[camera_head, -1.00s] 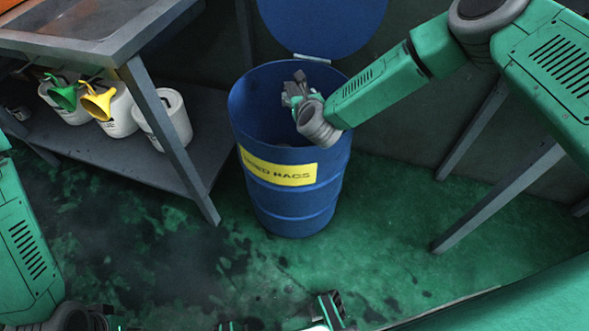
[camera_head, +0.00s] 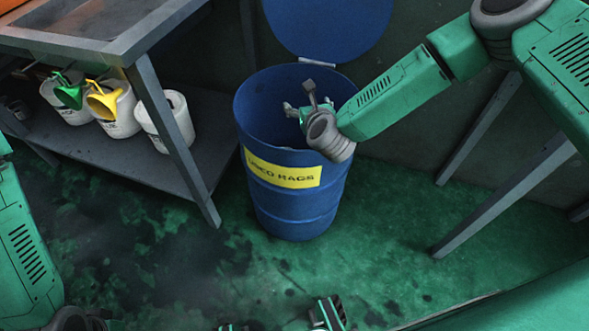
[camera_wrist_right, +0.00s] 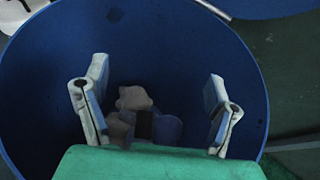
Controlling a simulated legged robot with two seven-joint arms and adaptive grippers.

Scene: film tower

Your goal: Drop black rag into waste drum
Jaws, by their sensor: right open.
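The blue waste drum (camera_head: 300,213) stands open in the middle of the head view, with a yellow label reading "USED RAGS". My right gripper (camera_head: 306,103) reaches over its rim and points down into its mouth. In the wrist view my right gripper (camera_wrist_right: 158,105) is open, its fingers wide apart with nothing between them. Below the fingers, crumpled pale and bluish cloths lie in the drum, with a small black piece (camera_wrist_right: 144,125) among them, likely the black rag. Parts of my left gripper (camera_head: 325,312) show at the bottom edge, mostly cut off.
The drum's round blue lid (camera_head: 328,25) stands raised behind it. A grey bench (camera_head: 171,135) at the left holds white containers on its lower shelf, with a green funnel (camera_head: 68,95) and a yellow funnel (camera_head: 104,104). Grey legs (camera_head: 500,203) stand at the right. The floor ahead is clear.

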